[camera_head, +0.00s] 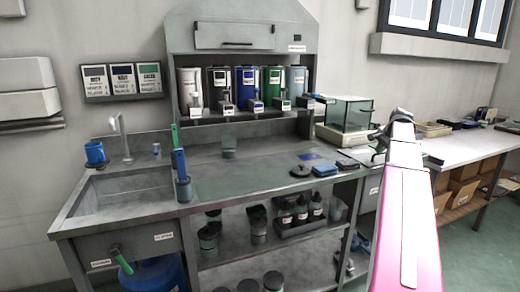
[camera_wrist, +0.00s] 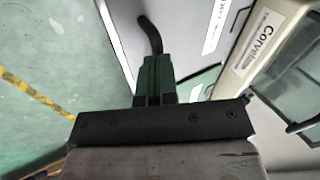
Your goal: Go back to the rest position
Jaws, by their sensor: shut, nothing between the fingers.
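My gripper (camera_wrist: 154,78) shows in the wrist view as dark green fingers close together beyond a black bar. It is shut, with nothing seen between the fingers. A black curved piece (camera_wrist: 150,35) shows just beyond the fingertips; I cannot tell what it belongs to or whether it touches them. In the head view my pink and white arm rises at the right, its far end in front of the counter near a glass box (camera_head: 348,116). The fingers are too small to make out clearly there.
A grey counter (camera_head: 240,178) with a sink (camera_head: 125,195) fills the left and middle. Several coloured containers stand in the hooded shelf (camera_head: 243,35) above it. A white side table (camera_head: 470,150) stands at the right. Green floor (camera_head: 480,245) is open at the lower right.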

